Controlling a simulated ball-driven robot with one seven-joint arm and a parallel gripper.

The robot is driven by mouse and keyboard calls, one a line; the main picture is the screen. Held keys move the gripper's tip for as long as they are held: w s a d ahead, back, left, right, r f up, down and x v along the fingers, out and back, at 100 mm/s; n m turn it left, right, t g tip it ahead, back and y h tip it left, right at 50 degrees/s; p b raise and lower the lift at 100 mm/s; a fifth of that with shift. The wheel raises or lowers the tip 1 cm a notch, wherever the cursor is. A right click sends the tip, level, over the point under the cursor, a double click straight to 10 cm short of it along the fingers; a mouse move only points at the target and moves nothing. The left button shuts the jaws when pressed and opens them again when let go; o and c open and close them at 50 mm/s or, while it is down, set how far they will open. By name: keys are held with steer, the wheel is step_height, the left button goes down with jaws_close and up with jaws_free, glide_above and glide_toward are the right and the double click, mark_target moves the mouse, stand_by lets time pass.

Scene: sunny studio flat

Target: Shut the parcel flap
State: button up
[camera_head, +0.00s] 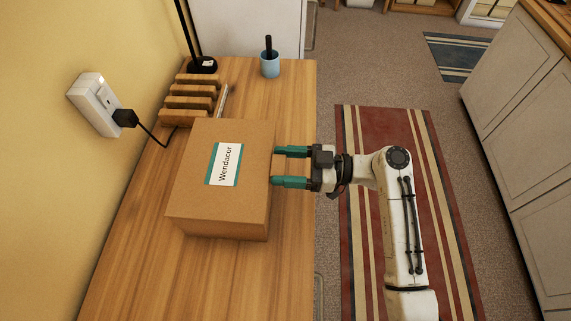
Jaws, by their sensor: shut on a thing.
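The parcel (218,228) is a brown cardboard box on the wooden table. Its top flap (250,145) lies flat over the box, with a white and teal label (222,165) reading "Wendacor". No gap shows under the flap from above. My gripper (275,167) reaches in from the right, at the parcel's right edge. Its two teal fingers are spaced apart, shut on a tan part at the flap's edge. The fingertips hide the exact contact.
Behind the parcel are a slotted wooden rack (190,103), a blue cup (270,66) and a black lamp base (203,65). A wall socket (97,104) with a plugged cable is at left. The table (205,285) is bare in front.

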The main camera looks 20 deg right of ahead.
steer(key=shift+f, duration=0.25)
steer(key=o, duration=1.4)
steer(key=shift+r, duration=0.1)
steer(key=shift+o, duration=0.2)
steer(key=b+v, duration=0.2)
steer(key=v, duration=0.9)
